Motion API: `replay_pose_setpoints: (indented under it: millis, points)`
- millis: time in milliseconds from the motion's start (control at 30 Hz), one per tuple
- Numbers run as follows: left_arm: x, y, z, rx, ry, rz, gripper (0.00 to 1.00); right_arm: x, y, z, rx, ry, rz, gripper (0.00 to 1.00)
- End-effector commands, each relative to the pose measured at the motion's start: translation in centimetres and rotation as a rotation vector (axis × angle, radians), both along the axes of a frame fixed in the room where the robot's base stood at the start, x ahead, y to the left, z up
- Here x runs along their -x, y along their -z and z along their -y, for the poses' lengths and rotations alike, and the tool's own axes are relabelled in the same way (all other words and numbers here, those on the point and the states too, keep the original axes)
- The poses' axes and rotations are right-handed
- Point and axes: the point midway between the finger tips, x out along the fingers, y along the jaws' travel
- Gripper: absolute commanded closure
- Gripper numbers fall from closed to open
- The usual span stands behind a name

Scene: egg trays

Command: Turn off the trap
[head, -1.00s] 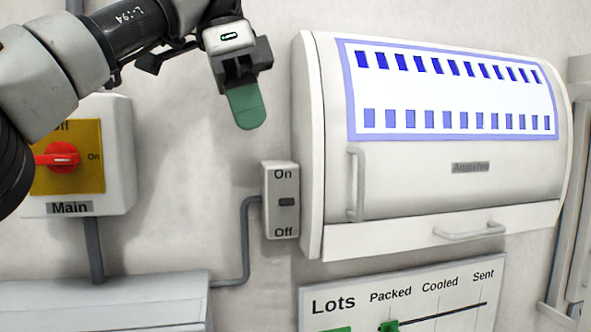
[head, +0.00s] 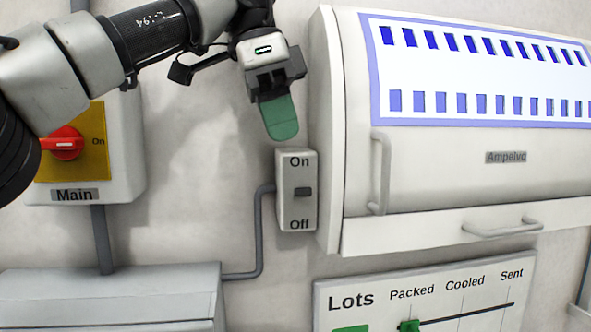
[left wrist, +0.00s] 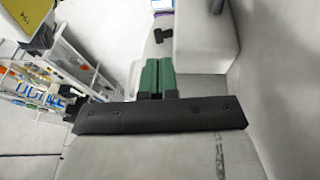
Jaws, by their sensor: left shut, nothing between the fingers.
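A small white wall switch (head: 296,215) has "On" at its top and "Off" at its bottom. Its dark rocker (head: 303,192) sits near the middle; I cannot tell which way it is set. A white wall unit (head: 440,180) labelled "Ampelvo", with rows of blue slots, hangs to the right; no label calls it the trap. My left gripper (head: 282,136) is shut and empty, its green fingertips pointing down just above the switch's top, apparently not touching it. The green fingers (left wrist: 157,76) also show closed together in the left wrist view. My right gripper is out of view.
A main switch box (head: 120,180) with a red knob (head: 62,143) is on the wall at left. A grey conduit (head: 262,240) runs down from the small switch. A "Lots" board (head: 425,285) hangs below the unit. A grey box top (head: 110,285) is at lower left.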

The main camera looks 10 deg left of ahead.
Motion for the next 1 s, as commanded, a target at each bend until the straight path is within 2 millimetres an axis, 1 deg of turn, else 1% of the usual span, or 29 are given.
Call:
replay_pose_setpoints:
  millis: [33,200,300,400,567,833,1000]
  points:
    - [0.1,0.9,0.2,-0.001,0.003,-0.002,1.00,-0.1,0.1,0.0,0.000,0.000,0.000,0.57]
    - [0.1,3.2,1.0,0.000,0.002,-0.002,1.00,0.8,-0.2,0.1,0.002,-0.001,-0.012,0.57]
    - [0.1,4.2,1.4,-0.001,0.001,-0.001,1.00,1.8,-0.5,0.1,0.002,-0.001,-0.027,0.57]
    - [0.1,5.0,1.7,0.000,0.001,0.000,1.00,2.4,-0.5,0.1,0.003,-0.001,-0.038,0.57]
    - [0.1,5.4,1.8,0.001,0.000,0.000,1.00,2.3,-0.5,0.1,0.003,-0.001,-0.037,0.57]
    - [0.1,5.5,1.8,0.001,0.001,0.002,1.00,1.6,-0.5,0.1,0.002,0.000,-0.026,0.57]
    - [-0.1,5.7,1.2,-0.011,-0.001,0.035,1.00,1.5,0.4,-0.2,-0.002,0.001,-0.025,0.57]
